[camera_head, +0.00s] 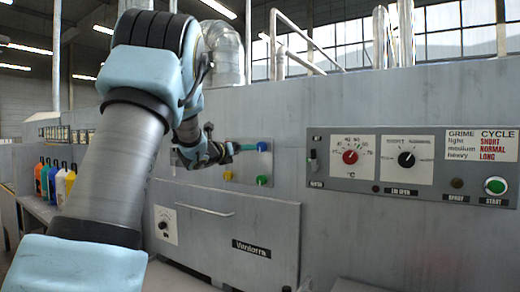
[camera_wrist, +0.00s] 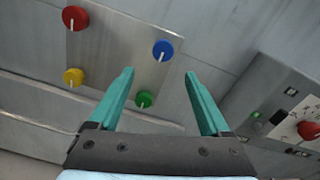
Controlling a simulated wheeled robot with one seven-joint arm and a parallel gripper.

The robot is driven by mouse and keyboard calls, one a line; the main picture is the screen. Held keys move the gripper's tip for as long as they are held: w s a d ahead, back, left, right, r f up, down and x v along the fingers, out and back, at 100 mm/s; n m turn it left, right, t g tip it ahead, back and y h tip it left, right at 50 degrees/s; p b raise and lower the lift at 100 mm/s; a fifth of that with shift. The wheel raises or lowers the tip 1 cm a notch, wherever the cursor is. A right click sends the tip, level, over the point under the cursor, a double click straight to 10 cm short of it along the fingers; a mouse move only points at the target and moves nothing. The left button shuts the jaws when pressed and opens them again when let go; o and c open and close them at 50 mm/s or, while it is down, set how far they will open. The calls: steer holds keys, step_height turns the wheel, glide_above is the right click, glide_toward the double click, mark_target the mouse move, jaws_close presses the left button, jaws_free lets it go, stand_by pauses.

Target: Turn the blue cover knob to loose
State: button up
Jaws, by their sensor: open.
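The blue cover knob (camera_wrist: 163,49) is a round knob with a white pointer, on a metal plate in the wrist view. Its pointer is aimed down and slightly left there. In the head view the blue knob (camera_head: 262,146) shows at the plate's upper right, just past my fingertips. My gripper (camera_wrist: 159,74) is open, with its teal fingers spread and nothing between them. The blue knob appears beyond the fingertips, within the gap's width. It looks apart from both fingers. In the head view my gripper (camera_head: 247,147) is at the plate.
The plate also holds a red knob (camera_wrist: 75,17), a yellow knob (camera_wrist: 73,76) and a green knob (camera_wrist: 145,98), which appears close beside my left finger. A control panel (camera_head: 340,185) with dials is to the right. Bottles (camera_head: 61,186) stand on a shelf at left.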

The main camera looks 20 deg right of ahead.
mark_target(260, 148)
steer(key=shift+m, duration=0.4)
steer(key=p+x, duration=0.1)
steer(key=x, duration=0.2)
steer(key=p+x, duration=0.2)
steer(key=x, duration=0.2)
steer(key=p+x, duration=0.2)
steer(key=x, duration=0.2)
steer(key=shift+s+d+r, duration=0.15)
steer(key=shift+r, duration=0.15)
steer(key=shift+c, duration=0.3)
jaws_close()
